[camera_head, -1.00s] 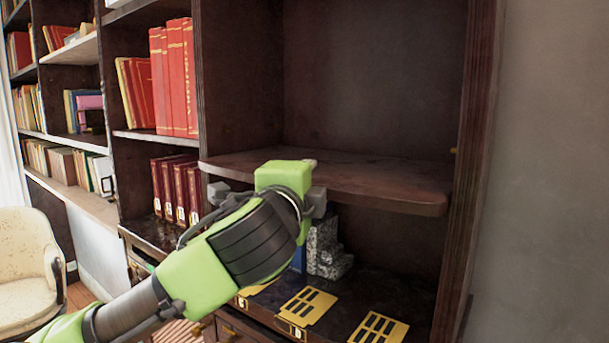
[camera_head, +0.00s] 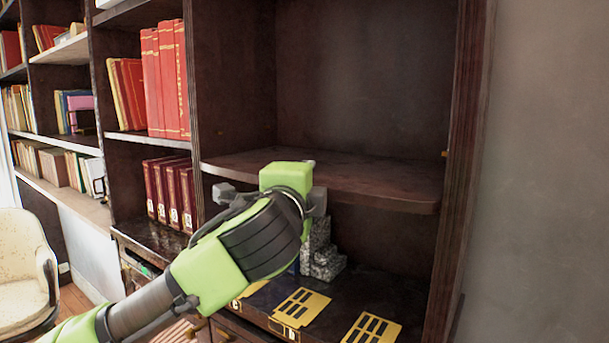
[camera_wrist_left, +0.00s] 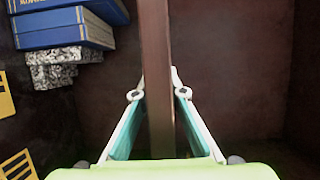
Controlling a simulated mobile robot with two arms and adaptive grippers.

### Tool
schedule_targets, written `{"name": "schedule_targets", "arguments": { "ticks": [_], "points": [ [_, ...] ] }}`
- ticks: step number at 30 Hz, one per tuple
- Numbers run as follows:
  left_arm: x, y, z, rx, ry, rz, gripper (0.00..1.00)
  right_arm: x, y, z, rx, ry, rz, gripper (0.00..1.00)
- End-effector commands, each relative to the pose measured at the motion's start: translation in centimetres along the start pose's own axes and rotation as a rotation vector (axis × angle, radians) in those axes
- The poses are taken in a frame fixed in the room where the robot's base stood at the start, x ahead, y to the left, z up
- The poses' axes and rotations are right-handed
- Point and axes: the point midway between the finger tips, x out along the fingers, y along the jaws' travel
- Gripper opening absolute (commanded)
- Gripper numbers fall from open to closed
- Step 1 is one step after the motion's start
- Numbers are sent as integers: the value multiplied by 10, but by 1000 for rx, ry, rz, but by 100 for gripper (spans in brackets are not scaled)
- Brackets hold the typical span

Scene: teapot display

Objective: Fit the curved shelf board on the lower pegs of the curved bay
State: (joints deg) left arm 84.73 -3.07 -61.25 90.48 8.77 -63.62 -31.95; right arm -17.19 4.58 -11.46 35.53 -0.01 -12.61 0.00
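The curved shelf board (camera_head: 375,182) is dark brown and spans the curved bay (camera_head: 365,75) roughly level, with its rounded front edge outward. In the left wrist view the board (camera_wrist_left: 156,45) is edge-on between my two fingers. My left gripper (camera_wrist_left: 159,92) is shut on the board, a finger on each face. In the head view my left gripper (camera_head: 287,178) is at the board's front edge, left of its middle, fingertips hidden. A small brass peg (camera_head: 445,153) shows on the right wall above the board. Pegs beneath are hidden, so I cannot tell whether it rests on them. My right gripper is not in view.
Below the board are a speckled stepped block (camera_head: 325,260), blue books (camera_wrist_left: 62,28) and yellow slotted plates (camera_head: 300,306). Red books (camera_head: 165,80) fill the neighbouring bay at left. The right upright (camera_head: 463,150) stands close to the board's end. The space above the board is clear.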

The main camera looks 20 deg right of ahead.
Motion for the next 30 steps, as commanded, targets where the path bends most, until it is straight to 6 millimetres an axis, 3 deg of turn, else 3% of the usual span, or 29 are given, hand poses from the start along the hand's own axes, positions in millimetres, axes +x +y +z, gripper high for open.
{"name": "schedule_targets", "arguments": {
  "ticks": [1,2,3,16,20,30],
  "points": [
    [-1,-4,0,0,2,-9,22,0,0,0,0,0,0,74],
    [-1,-4,0,0,2,-9,30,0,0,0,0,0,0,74],
    [-1,-4,0,0,2,-8,32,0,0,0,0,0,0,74],
    [-8,2,0,0,1,3,32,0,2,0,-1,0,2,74],
    [-26,1,0,1,2,-1,32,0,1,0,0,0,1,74],
    [-94,-2,-1,1,4,-6,32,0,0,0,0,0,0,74]
  ]
}}
